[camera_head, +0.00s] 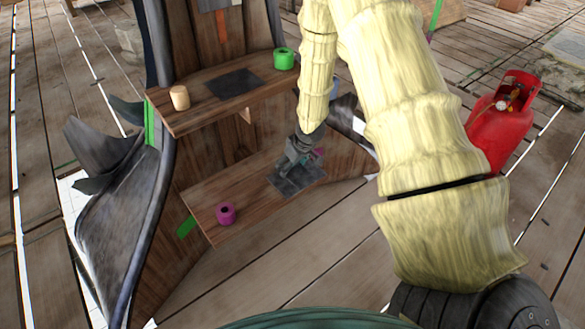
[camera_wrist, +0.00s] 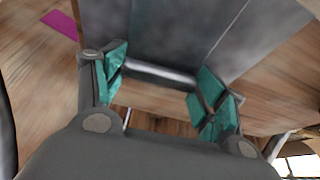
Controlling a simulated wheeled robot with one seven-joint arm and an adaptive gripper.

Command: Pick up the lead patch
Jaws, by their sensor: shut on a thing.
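The lead patch (camera_head: 300,184) is a flat dark grey sheet on the lower wooden shelf in the head view. My gripper (camera_head: 289,170) is down at its back edge and hides part of it. In the wrist view the grey sheet (camera_wrist: 185,35) fills the top middle, with a pale shiny edge toward me. The teal-padded fingers of my gripper (camera_wrist: 160,90) stand apart on either side of that edge and are shut on the patch. The exact contact is hard to see. The patch appears to rest on the shelf.
The lower shelf (camera_head: 250,204) carries a magenta ring (camera_head: 226,213). The upper shelf (camera_head: 185,116) holds a second dark sheet (camera_head: 235,84), a green ring (camera_head: 284,59) and a tan cup (camera_head: 180,97). A red gas cylinder (camera_head: 490,130) stands right on the plank floor.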

